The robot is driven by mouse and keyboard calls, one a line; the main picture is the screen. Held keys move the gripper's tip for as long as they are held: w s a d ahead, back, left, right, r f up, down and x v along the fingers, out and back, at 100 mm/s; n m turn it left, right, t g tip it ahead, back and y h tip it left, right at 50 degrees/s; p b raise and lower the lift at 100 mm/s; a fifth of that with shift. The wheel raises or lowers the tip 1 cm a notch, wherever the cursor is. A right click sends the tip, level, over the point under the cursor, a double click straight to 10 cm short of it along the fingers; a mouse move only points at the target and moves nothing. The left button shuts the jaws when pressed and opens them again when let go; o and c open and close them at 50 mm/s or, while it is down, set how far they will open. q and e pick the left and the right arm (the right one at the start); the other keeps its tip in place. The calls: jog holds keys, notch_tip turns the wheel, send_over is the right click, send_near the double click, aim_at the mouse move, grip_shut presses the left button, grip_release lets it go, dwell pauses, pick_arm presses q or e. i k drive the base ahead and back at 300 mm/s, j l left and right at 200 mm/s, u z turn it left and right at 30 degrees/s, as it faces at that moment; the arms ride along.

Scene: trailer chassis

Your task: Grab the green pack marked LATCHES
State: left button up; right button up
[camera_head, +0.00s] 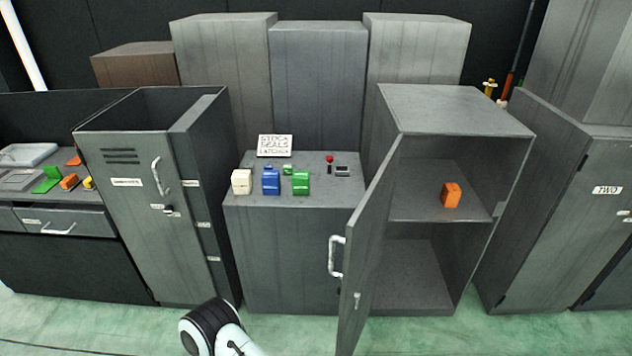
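A green pack (301,184) stands on the grey counter (262,201) in the middle, at the right end of a row with a white pack (241,182) and a blue pack (271,182). Any marking on the green pack is too small to read. A small green piece (287,169) lies just behind it, between the blue and green packs. Neither gripper shows in the head view. Only a white and black link of my arm shows at the bottom, left of centre, well short of the counter.
A cabinet with its door (366,255) swung open stands right of the counter, with an orange pack (451,195) on its shelf. A tall open-topped locker (135,200) stands at left. A sign (275,146) and a red-topped item (330,159) sit behind the packs.

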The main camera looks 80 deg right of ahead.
aim_at(300, 179)
jog(key=i+l+z, duration=0.1)
jog(key=i+z, duration=0.6)
jog(key=z, duration=0.2)
jog(key=i+j+z, duration=0.2)
jog(key=z, duration=0.25)
jog(key=i+z, duration=0.15)
jog(key=z, duration=0.25)
jog(key=i+z, duration=0.2)
jog(key=z, duration=0.25)
jog(key=i+j+z, duration=0.15)
jog(key=z, duration=0.25)
jog(key=i+j+z, duration=0.15)
jog(key=z, duration=0.25)
